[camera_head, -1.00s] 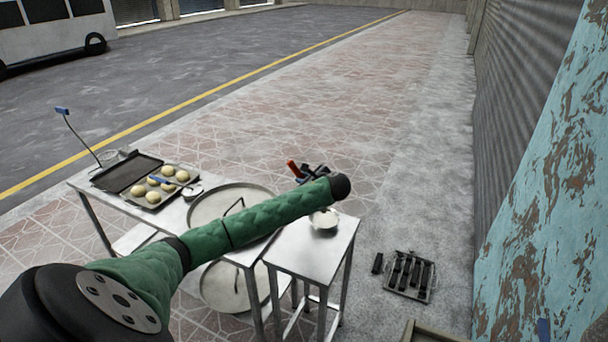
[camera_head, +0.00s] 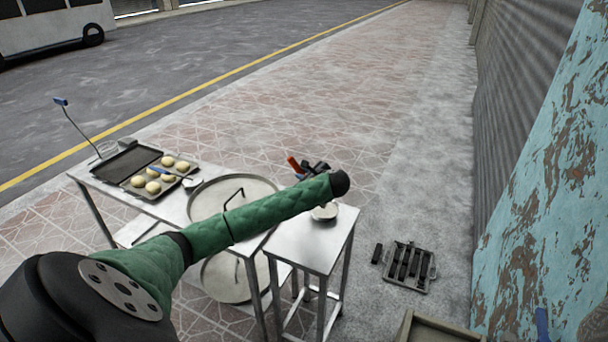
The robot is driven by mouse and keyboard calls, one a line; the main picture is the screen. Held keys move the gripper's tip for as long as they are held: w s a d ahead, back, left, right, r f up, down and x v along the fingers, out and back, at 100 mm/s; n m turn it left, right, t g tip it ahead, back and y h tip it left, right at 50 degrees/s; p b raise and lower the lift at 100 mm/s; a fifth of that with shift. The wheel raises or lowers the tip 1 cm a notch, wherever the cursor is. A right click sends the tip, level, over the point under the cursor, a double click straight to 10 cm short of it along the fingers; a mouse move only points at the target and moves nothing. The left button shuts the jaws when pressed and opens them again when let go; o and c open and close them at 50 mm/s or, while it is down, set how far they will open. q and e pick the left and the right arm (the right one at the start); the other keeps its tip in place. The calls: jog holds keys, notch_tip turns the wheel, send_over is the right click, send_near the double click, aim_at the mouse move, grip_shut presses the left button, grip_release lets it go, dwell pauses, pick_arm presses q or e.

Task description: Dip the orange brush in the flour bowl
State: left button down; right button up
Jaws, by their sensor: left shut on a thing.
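My left arm in its green sleeve crosses the head view from the lower left. My left gripper (camera_head: 314,169) is dark and shows just beyond the end of the sleeve. It is shut on the orange brush (camera_head: 293,162), whose orange part sticks up to the left. The brush's lower end is hidden. The flour bowl (camera_head: 325,214) is small and round, with pale contents, and stands on the small metal table (camera_head: 305,245). The arm's end covers the bowl's far side. I cannot tell whether brush and bowl touch. My right gripper is not in view.
A black rack (camera_head: 409,266) lies on the ground to the right. A peeling blue wall (camera_head: 545,190) bounds the right side.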

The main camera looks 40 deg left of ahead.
pick_arm(q)
jog(key=shift+f, duration=0.35)
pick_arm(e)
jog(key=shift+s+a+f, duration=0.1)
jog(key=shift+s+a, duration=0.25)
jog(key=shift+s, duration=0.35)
pick_arm(q)
jog(key=shift+f, duration=0.1)
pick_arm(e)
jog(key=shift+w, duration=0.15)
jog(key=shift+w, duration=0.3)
